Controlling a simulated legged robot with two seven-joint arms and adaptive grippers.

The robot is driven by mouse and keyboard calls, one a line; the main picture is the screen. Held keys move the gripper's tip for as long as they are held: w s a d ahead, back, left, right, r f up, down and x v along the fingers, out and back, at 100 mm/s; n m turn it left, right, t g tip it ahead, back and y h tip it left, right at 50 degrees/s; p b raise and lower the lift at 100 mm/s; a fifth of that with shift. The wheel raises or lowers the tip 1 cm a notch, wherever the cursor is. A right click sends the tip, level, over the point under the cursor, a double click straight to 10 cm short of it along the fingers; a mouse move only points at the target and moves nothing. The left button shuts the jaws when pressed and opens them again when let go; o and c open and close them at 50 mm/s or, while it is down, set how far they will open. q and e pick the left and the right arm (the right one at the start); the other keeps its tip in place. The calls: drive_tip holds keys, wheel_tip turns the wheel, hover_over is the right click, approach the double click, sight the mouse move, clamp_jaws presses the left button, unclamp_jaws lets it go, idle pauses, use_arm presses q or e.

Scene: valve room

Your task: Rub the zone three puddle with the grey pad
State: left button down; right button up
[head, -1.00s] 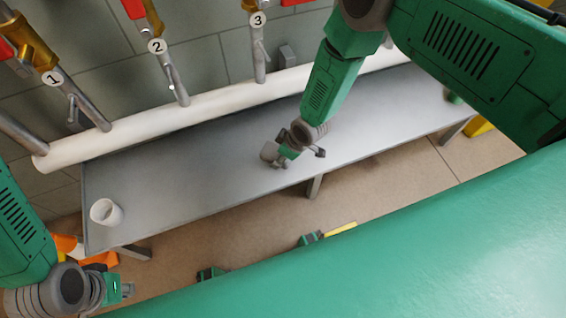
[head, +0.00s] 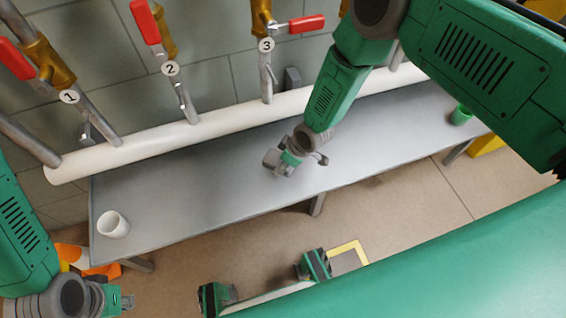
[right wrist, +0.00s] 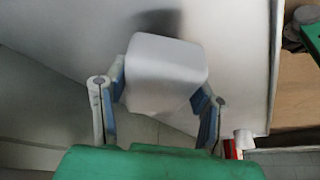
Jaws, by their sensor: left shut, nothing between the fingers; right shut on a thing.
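The grey pad (head: 274,158) is a pale block in my right gripper (head: 284,157), over the middle of the grey bench (head: 230,190), below the valve tagged 3 (head: 267,45). In the right wrist view the pad (right wrist: 167,75) sits between both fingers, which close on its sides. I cannot tell whether it touches the bench. No clear puddle outline shows; a dark patch (right wrist: 165,22) lies beyond the pad in the wrist view, and it may be shadow. My left gripper (head: 127,301) is shut and empty at the lower left, off the bench.
A white pipe (head: 215,125) runs along the bench's back edge. Valves tagged 1 (head: 69,97) and 2 (head: 170,68) stand to the left. A white cup (head: 113,224) stands at the bench's left end, a green object (head: 461,115) at its right end.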

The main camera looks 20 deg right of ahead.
drive_tip(key=shift+r+p, duration=0.75)
drive_tip(key=shift+r, duration=0.5)
drive_tip(key=shift+r+p, duration=1.25)
drive_tip(key=shift+r, duration=0.3)
drive_tip(key=shift+f, duration=0.1)
